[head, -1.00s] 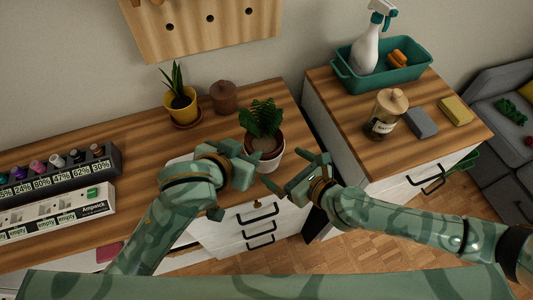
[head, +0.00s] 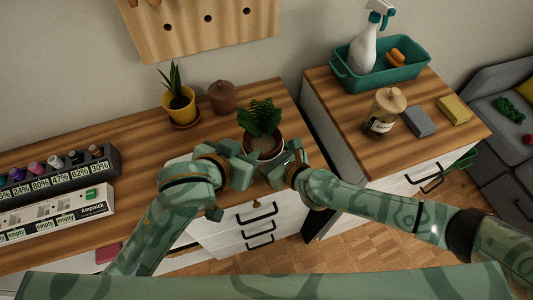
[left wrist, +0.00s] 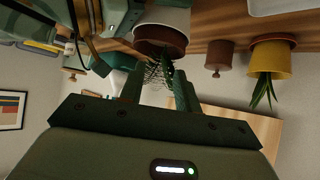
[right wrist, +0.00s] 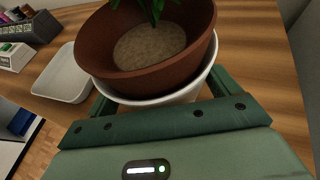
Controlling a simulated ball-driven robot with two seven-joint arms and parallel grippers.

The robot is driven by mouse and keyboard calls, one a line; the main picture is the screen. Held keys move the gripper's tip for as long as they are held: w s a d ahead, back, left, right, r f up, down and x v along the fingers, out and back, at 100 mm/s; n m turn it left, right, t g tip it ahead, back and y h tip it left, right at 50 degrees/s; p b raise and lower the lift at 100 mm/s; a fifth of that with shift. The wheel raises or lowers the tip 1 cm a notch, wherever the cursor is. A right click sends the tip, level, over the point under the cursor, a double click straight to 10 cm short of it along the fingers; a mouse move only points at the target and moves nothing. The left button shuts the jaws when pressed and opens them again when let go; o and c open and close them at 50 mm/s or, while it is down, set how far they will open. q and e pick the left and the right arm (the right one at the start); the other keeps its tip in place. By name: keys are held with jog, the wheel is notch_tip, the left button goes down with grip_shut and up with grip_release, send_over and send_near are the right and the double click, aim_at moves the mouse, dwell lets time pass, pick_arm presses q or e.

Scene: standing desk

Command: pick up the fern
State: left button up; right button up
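The fern (head: 262,117) is a green leafy plant in a brown pot inside a white outer pot (head: 263,154), upright near the desk's front edge. My right gripper (head: 285,160) is at the pot's right front side. In the right wrist view the brown pot (right wrist: 150,65) sits between its spread fingers (right wrist: 160,92); contact is unclear. My left gripper (head: 248,165) is at the pot's left front side, its fingers (left wrist: 155,80) apart with nothing held. In the left wrist view the fern (left wrist: 163,72) hangs upside down beyond them.
A yellow-potted plant (head: 180,105) and a brown lidded jar (head: 222,97) stand behind left. A white tray (right wrist: 62,75) lies by the pot. A bottle rack (head: 60,180) is at left. The right cabinet holds a glass jar (head: 384,112) and a teal bin (head: 380,72).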

pick_arm(q)
jog(key=s+d+f, duration=0.1)
jog(key=s+f, duration=0.4)
jog(key=s, duration=0.1)
jog(key=m+t+h, duration=0.2)
jog(key=t, duration=0.1)
send_near(276, 149)
jog(key=x, duration=0.4)
jog(key=shift+w+d+r, duration=0.2)
jog(key=shift+d+r, duration=0.1)
jog(key=shift+d, duration=0.1)
jog(key=x, duration=0.5)
jog(key=shift+w+a+f, duration=0.15)
jog(key=shift+w+f, duration=0.1)
jog(key=shift+w, duration=0.05)
grip_shut()
jog(key=shift+a+f, duration=0.1)
